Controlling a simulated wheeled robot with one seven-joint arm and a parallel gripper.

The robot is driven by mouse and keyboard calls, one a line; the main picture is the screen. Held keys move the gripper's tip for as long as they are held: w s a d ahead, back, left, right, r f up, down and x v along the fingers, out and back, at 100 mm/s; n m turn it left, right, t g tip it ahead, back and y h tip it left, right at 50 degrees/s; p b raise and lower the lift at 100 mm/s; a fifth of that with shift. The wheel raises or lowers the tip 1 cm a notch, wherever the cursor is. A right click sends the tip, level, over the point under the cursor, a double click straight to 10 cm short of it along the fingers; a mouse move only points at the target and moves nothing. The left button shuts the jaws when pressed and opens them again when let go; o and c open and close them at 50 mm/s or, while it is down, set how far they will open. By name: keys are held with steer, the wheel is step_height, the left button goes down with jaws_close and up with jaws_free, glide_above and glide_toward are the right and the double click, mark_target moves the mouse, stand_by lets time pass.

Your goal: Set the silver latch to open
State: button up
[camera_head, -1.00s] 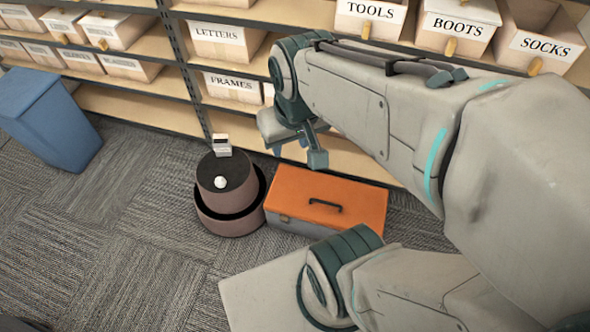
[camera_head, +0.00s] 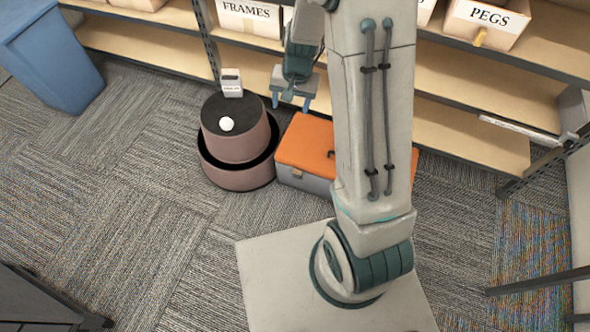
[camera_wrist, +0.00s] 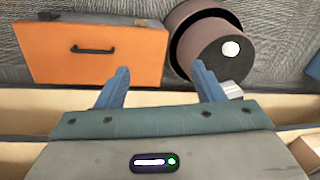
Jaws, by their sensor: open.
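A toolbox with an orange lid (camera_head: 303,140) and grey body stands on the carpet, lid down, with a dark handle on top. A small pale latch (camera_head: 297,173) shows on its front side near the left in the head view; its exact setting is too small to tell. My gripper (camera_head: 291,103) is open and empty, above the back of the toolbox and away from the latch. Its two blue fingers (camera_wrist: 160,68) are spread apart in the wrist view.
Shelves with labelled bins (camera_head: 248,18) run behind. A blue bin (camera_head: 50,60) stands left. Carpet in front is clear.

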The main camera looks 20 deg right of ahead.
mark_target(296, 173)
steer(key=w+f+m+b, duration=0.1)
steer(key=f+b, duration=0.3)
steer(key=f, duration=1)
steer(key=w+d+f+b, duration=0.1)
steer(key=f+b, duration=0.4)
steer(key=f, duration=1)
steer(key=w+d+f+m+g+h+b, duration=0.1)
steer(key=f+b, duration=0.4)
steer(key=f, duration=0.9)
steer(key=shift+d+f+m, duration=0.15)
steer(key=shift+d+m, duration=0.1)
steer(key=shift+m, duration=0.05)
jaws_close()
steer(key=shift+a, duration=0.1)
